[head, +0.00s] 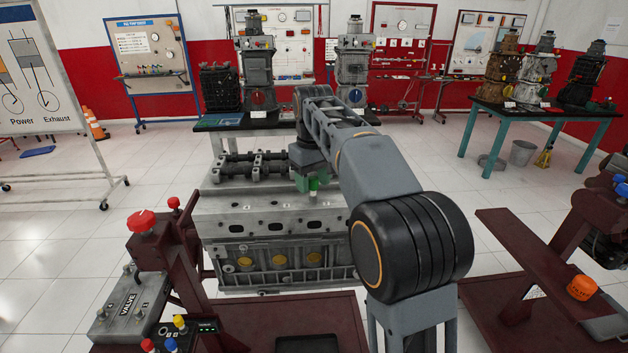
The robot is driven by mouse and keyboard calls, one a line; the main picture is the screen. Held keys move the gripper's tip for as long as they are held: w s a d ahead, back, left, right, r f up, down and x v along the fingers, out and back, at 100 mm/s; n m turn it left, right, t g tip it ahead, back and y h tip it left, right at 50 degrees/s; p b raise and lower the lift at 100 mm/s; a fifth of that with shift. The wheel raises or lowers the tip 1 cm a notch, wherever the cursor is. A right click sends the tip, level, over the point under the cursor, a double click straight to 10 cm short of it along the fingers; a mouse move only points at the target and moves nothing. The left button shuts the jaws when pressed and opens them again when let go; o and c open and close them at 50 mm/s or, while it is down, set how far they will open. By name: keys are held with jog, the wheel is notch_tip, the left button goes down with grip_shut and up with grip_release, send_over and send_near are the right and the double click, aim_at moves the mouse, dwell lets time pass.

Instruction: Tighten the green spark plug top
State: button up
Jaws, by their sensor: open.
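The green spark plug top (313,184) is a small green piece with a pale part below it, at the top right of the grey engine block (225,203). My gripper (311,181) points down from the end of my arm, right at the green top. It is open, with its fingers beside the top. Green shows at the fingers too, and the picture is too small to part them clearly from the top. I cannot tell whether the fingers touch it. My arm hides the right end of the block.
A dark camshaft assembly (250,165) lies along the block, left of my gripper. A maroon stand with a red knob (141,221) rises at the front left. A maroon bench with an orange button (582,288) is on the right. Tables with engines stand behind; tiled floor is open between.

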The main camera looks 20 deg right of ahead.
jog(key=shift+c, duration=0.2)
jog(key=c, duration=0.9)
